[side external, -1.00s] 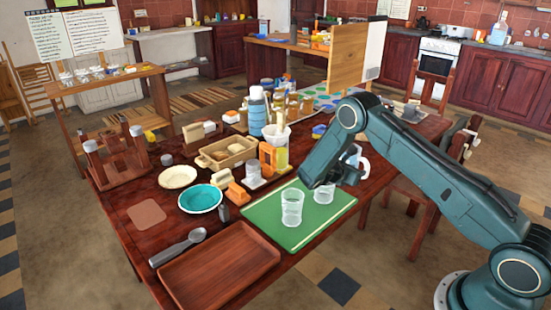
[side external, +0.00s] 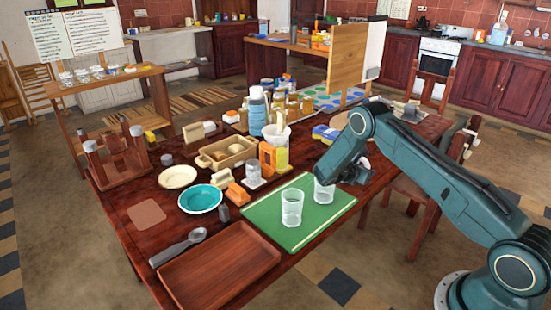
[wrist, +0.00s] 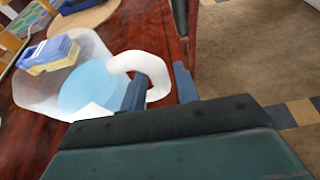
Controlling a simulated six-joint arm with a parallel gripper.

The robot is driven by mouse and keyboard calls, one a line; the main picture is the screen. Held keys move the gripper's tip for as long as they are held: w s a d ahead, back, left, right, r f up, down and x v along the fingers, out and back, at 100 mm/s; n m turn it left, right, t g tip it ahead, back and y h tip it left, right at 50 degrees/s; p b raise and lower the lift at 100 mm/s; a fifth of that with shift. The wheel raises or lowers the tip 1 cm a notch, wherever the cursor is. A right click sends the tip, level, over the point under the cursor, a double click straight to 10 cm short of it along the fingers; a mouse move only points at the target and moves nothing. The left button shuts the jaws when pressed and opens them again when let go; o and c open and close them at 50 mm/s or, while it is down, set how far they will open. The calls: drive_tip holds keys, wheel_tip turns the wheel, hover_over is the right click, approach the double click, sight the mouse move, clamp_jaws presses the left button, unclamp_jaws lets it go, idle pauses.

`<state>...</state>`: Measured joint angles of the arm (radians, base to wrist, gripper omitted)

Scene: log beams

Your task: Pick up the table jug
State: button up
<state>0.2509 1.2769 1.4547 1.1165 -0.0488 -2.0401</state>
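The table jug (wrist: 85,85), pale and see-through with a light blue inside and a thick white curved handle (wrist: 140,62), stands on the dark wooden table in the wrist view. In the side external view my arm hides most of it. My gripper (wrist: 160,87) is open, with its two blue fingers apart at the handle. The handle's lower end shows in the gap between the fingers. I cannot tell whether either finger touches it. In the side external view the fingertips are hard to make out.
Two clear glasses (side external: 292,208) (side external: 324,190) stand on a green board (side external: 262,219) close to my gripper. A blue and yellow sponge (wrist: 50,54) lies by the jug. Bottles, jars and bowls crowd the table's left and back. The table edge is just right of the handle.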

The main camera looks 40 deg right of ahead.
drive_tip(key=shift+x, duration=0.95)
clamp_jaws()
